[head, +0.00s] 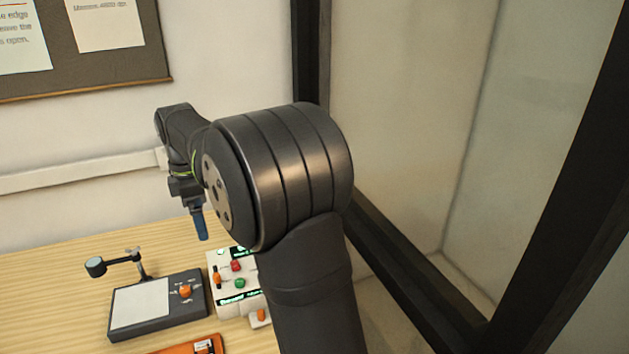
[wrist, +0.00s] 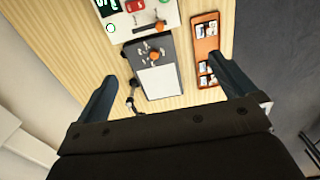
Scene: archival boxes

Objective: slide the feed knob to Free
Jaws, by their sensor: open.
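A white control box (head: 228,304) stands on the table, partly hidden behind my arm in the head view. It carries an orange slider knob (head: 217,277), a red button, a green button and another orange knob (head: 261,315) low at its front. In the wrist view the white box (wrist: 160,10) is at the top, with an orange knob (wrist: 161,26) at its lower edge. The labels are too small to read, so I cannot tell which knob is the feed knob or its setting. My gripper (head: 201,228) is above the table behind the box; its fingers (wrist: 165,75) are apart and empty.
A dark grey device (head: 160,323) with a white plate, an orange knob (head: 186,291) and a jointed arm (head: 120,261) stands left of the box. An orange tray (wrist: 207,44) holds small cards. A dark-framed glass partition (head: 400,260) is at right. The table's left is bare.

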